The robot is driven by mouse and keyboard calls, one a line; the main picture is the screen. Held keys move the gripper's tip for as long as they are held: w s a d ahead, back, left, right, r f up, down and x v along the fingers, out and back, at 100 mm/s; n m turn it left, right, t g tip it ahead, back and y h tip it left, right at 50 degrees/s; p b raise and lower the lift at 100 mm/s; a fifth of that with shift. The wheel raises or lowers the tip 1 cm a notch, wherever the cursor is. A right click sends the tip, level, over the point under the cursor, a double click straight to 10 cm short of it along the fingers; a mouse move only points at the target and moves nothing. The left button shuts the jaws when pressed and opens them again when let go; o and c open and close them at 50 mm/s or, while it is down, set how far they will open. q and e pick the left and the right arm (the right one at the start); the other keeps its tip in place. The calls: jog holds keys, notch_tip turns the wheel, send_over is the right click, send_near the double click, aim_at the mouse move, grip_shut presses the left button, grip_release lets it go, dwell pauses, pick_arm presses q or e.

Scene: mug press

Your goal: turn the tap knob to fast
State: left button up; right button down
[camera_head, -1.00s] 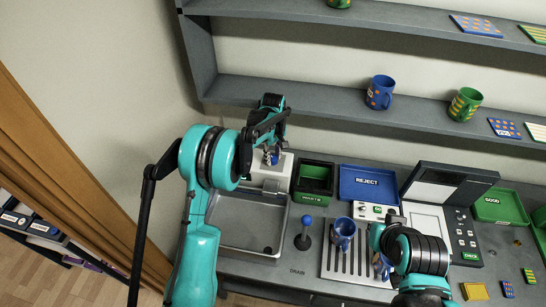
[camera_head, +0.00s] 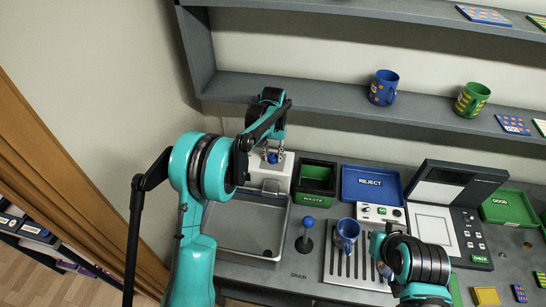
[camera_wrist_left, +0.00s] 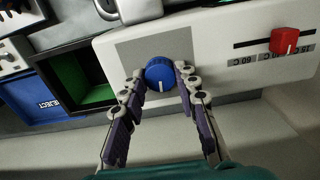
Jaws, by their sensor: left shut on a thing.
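The tap knob (camera_wrist_left: 160,73) is a round blue dial with a white pointer line, on the front of a pale tap housing (camera_wrist_left: 220,50). In the left wrist view its pointer line runs toward the gripper side of the picture. My left gripper (camera_wrist_left: 160,78) has one finger on each side of the knob and is shut on it. In the head view the left gripper (camera_head: 273,150) is at the tap above the sink, and its fingers partly hide the knob. Any speed markings are not readable. My right arm is at the right, its fingertips hidden.
A red slider (camera_wrist_left: 284,40) sits on the same housing beside the knob. The sink basin (camera_head: 240,228) lies below the left gripper. The waste bin (camera_head: 316,180) and blue reject tray (camera_head: 370,184) stand to the right. A blue mug (camera_head: 346,233) stands on the drain rack.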

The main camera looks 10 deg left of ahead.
aim_at(273, 157)
pick_arm(q)
jog(key=m+b, duration=0.1)
jog(key=m, duration=0.3)
jog(key=shift+m, duration=0.3)
jog(key=shift+m+b, duration=0.4)
jog(key=shift+m, duration=1.6)
jog(key=o, duration=1.2)
jog(key=shift+c, duration=0.2)
jog(key=shift+r, duration=0.1)
notch_tip(273, 157, up, 12)
